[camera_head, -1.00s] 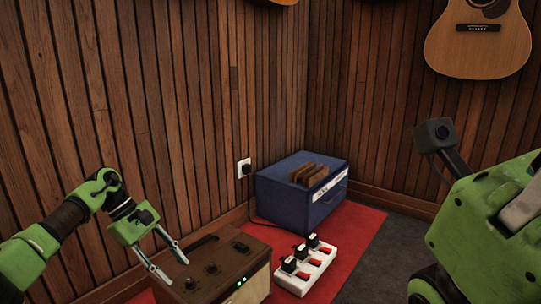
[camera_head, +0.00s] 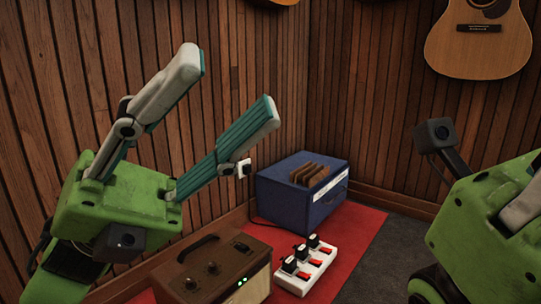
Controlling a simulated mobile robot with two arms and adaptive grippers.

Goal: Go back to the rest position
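My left gripper (camera_head: 232,95) is large and close in the head view, raised at the left. Its two grey and teal fingers are spread wide apart with nothing between them, pointing up and to the right. My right gripper (camera_head: 436,134) is at the right edge.
A brown amplifier (camera_head: 201,272) with green lights stands at the lower middle. A white power strip (camera_head: 291,284) with black plugs and red switches lies on a red mat (camera_head: 352,229). A blue box (camera_head: 299,209) stands behind.

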